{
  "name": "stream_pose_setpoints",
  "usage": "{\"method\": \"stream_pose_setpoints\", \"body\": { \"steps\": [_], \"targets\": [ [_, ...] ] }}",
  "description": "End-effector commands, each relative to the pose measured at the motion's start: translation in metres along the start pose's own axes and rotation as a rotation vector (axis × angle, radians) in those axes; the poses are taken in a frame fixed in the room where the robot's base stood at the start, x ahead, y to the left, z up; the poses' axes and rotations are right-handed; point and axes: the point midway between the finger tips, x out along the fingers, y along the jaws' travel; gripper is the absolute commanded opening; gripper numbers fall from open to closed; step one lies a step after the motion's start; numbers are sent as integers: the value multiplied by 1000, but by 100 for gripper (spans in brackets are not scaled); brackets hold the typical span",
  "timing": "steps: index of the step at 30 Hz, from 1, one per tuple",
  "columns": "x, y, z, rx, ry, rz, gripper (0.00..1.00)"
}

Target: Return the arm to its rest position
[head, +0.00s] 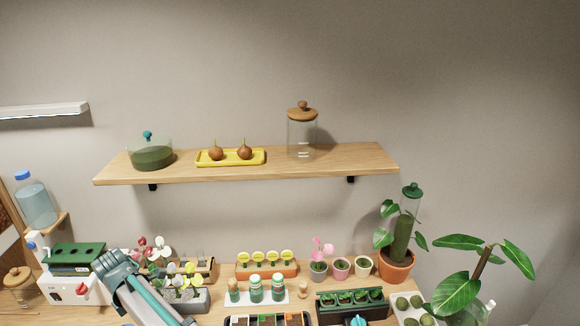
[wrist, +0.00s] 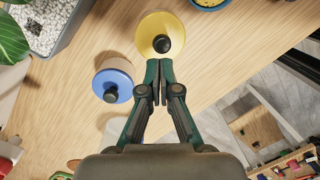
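In the wrist view my gripper (wrist: 159,72) points down over a wooden table (wrist: 75,95). Its two dark green fingers come together at the tips with nothing visible between them. A yellow round item with a black knob (wrist: 148,27) lies just beyond the fingertips; its knob appears in front of the tips, and I cannot tell how far below they are. In the head view, part of my grey and teal arm (head: 150,297) reaches up from the bottom left; I cannot make out the fingers there.
A round pot with a blue rim and dark knob (wrist: 113,84) stands left of the fingers. A planter of white pebbles (wrist: 47,25) is at upper left. A wooden shelf (head: 340,162) holds jars and a yellow tray (head: 203,161). Pots and a seedling tray crowd the bench.

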Motion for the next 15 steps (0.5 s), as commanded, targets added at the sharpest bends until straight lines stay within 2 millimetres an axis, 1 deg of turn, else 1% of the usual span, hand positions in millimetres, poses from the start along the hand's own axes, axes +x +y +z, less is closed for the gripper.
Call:
{"method": "stream_pose_setpoints", "body": {
  "steps": [1, 7, 9, 15],
  "targets": [
    [-3, 5, 2, -2, 0, 4, 0],
    [-13, 16, 6, -10, -1, 16, 0],
    [-16, 10, 10, -2, 9, 22, 0],
    [-24, 1, 21, 24, 43, 42, 0]
  ]
}}
